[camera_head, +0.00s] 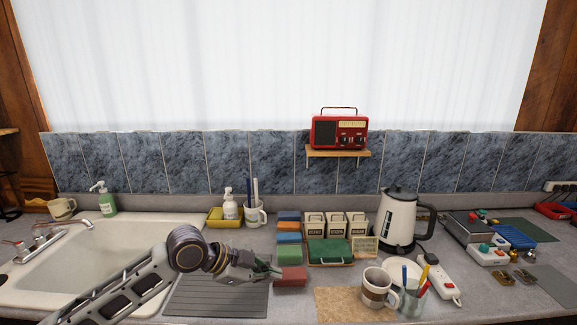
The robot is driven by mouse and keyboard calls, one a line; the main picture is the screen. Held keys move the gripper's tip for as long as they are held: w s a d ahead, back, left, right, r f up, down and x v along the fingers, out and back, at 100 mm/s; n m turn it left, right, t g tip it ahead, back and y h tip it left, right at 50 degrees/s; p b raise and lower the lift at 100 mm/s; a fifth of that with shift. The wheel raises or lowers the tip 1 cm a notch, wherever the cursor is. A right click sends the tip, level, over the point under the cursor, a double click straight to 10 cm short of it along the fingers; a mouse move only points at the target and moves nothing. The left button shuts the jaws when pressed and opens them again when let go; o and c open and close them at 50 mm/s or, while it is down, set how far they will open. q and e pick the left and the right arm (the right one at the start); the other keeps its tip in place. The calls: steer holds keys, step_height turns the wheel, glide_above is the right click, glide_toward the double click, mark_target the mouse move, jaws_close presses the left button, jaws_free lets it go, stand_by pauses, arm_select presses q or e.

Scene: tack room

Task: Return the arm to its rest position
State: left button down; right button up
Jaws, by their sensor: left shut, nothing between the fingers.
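My left arm comes in from the lower left, across the front of the sink. My left gripper (277,272) is shut and empty. It is over the right part of the grey ribbed mat (225,298), with its tips close to the red block (291,277) at the near end of a row of coloured blocks. I cannot tell whether the tips touch that block. My right gripper is not in view.
A white sink (85,262) is at the left. A mug (378,287) and a pen cup (412,300) stand at the front right, near a kettle (398,218) and a power strip (441,280). A red radio (339,132) sits on a wall shelf.

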arm_select(q)
steer(key=s+d+f+n, duration=0.2)
steer(key=s+f+n, duration=0.1)
steer(key=s+f, duration=0.3)
steer(key=s+a+f+n+y, duration=0.9)
steer(key=s+a+f+n, duration=0.65)
steer(key=a, duration=0.35)
steer(key=s+f+m+g, duration=0.1)
steer(key=s+f+g, duration=0.15)
steer(key=f, duration=3.15)
steer(key=s+a+f, duration=0.2)
steer(key=s+f, duration=0.8)
steer(key=s, duration=0.1)
steer(key=s+a+f, duration=0.2)
steer(key=s+f, duration=0.7)
steer(key=s, duration=0.2)
steer(key=shift+s+a+f+g, duration=0.2)
steer(key=shift+s+f+g, duration=0.15)
steer(key=shift+s+f, duration=0.05)
steer(key=shift+w+m, duration=0.15)
steer(key=shift+m, duration=0.1)
